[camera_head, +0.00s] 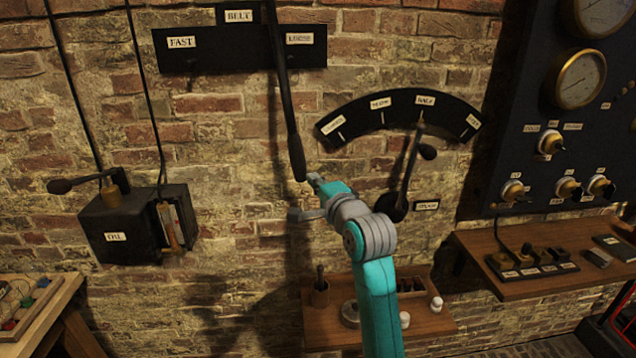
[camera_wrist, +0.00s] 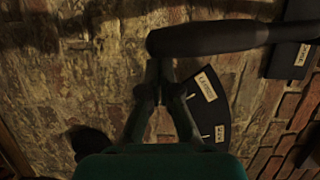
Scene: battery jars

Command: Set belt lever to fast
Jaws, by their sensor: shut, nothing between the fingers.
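The belt lever (camera_head: 287,105) is a long dark bar hanging down in front of the wall, with a thicker rounded handle at its lower end. It crosses the black BELT plate (camera_head: 225,60) between the FAST label (camera_head: 181,42) on the left and a label that seems to read LOOSE (camera_head: 299,38) on the right, nearer the right one. My gripper (camera_head: 315,180) is shut and empty, just right of the handle's lower end. In the wrist view the handle (camera_wrist: 215,38) lies across, just beyond the fingertips (camera_wrist: 160,66); I cannot tell whether they touch.
Right of my gripper is a black arc scale (camera_head: 365,112) with its own lever (camera_head: 410,170). An OIL box (camera_head: 130,228) hangs at left. A small wooden shelf (camera_head: 380,322) is below; a gauge panel (camera_head: 545,100) is at right. The wall left of the belt lever's handle is clear.

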